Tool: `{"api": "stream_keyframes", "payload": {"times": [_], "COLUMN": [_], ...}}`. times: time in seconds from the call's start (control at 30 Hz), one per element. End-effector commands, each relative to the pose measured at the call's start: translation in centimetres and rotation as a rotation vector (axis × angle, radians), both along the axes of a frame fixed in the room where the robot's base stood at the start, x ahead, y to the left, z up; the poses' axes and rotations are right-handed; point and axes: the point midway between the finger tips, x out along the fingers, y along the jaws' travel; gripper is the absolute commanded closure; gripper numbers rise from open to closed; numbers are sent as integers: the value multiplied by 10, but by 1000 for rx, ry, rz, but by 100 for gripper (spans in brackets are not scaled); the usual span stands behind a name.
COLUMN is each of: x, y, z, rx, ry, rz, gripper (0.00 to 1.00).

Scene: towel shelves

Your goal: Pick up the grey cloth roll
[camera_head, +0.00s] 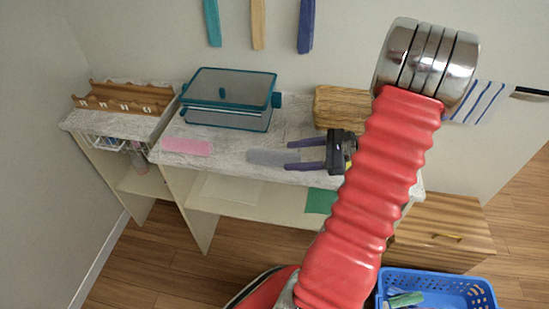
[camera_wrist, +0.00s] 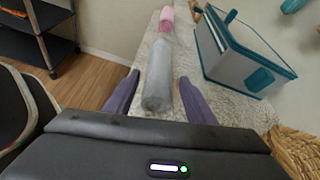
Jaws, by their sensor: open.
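The grey cloth roll (camera_head: 268,157) lies on the marbled shelf top, with a pink cloth roll (camera_head: 186,146) to its left. In the wrist view the grey roll (camera_wrist: 158,76) runs lengthwise away from me, and its near end lies between the two purple fingers. My gripper (camera_head: 287,156) is open, with its fingertips at the right end of the roll. In the wrist view my gripper (camera_wrist: 160,79) has a finger on each side of the roll, with a gap on both sides. Nothing is visibly gripped. I cannot tell the exact height of the fingertips over the shelf top.
A teal-framed box (camera_head: 228,98) stands behind the rolls, close to the right finger in the wrist view. A wicker basket (camera_head: 343,107) stands at the back right. A wooden rack (camera_head: 124,97) is at the left. A blue crate (camera_head: 437,277) is at the lower right.

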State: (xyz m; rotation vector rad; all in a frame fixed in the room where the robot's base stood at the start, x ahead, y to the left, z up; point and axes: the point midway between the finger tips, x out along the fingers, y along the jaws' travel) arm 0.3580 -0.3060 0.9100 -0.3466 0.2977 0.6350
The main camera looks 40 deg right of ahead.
Motion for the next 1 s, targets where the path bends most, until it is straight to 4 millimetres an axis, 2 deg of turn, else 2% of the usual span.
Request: {"api": "stream_keyframes", "payload": {"times": [0.27, 0.4, 0.93, 1.0], "x": [27, 35, 36, 36], "y": [20, 25, 25, 25], "z": [-12, -16, -16, -16], "rx": [1, 1, 0, 0], "ry": [0, 0, 0, 0], "rz": [4, 2, 1, 1], "gripper": [50, 50, 50, 53]}}
